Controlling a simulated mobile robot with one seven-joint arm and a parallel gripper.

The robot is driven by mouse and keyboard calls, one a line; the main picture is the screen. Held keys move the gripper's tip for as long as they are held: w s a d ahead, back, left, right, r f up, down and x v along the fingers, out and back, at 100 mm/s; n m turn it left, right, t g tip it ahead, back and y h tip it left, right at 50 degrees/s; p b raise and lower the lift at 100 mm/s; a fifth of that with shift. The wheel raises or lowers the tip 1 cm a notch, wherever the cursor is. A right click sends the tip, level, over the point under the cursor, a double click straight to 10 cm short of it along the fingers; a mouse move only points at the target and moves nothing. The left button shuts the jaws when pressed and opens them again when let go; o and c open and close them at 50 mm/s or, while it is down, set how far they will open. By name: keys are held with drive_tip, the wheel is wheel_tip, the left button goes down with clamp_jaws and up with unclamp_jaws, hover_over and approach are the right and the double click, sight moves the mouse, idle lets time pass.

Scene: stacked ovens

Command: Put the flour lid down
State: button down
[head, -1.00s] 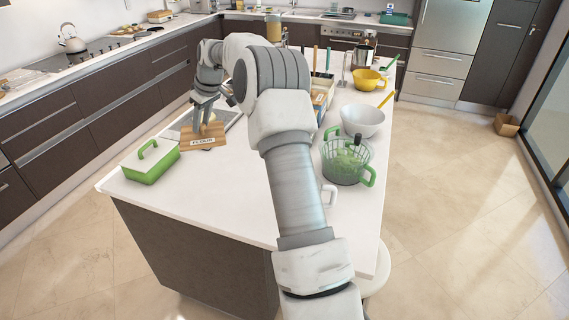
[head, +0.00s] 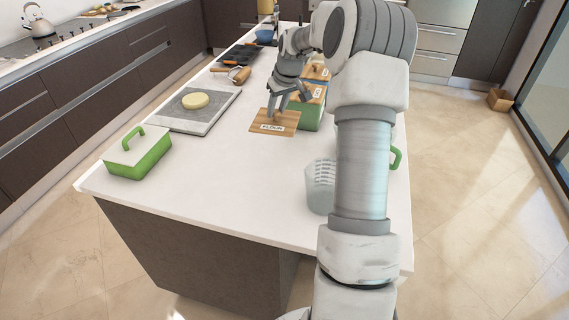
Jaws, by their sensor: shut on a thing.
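The flour lid (head: 274,122) is a flat wooden board with a white label reading FLOUR. It is at or just above the white island top, and I cannot tell whether it touches. My gripper (head: 277,113) points down and is shut on the lid's upper side; the grip itself is small in view.
A grey slab (head: 193,118) with a pale dough disc (head: 195,100) lies to the left. A green lidded dish (head: 137,152) stands at the near left. A clear measuring jug (head: 321,187) stands at the right, partly behind my arm. The island top (head: 215,190) is clear in front.

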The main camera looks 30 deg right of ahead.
sight(283, 121)
drive_tip(key=shift+s+d+f+m+b, duration=0.3)
drive_tip(key=shift+s+d+f, duration=0.5)
drive_tip(key=shift+s+f, duration=0.25)
wheel_tip(283, 121, down, 5)
drive_tip(key=shift+f, duration=2.2)
drive_tip(key=shift+f, duration=0.1)
drive_tip(key=shift+f, duration=0.15)
drive_tip(key=c, duration=0.5)
unclamp_jaws()
drive_tip(key=shift+c, duration=0.2)
drive_tip(key=shift+r, duration=0.2)
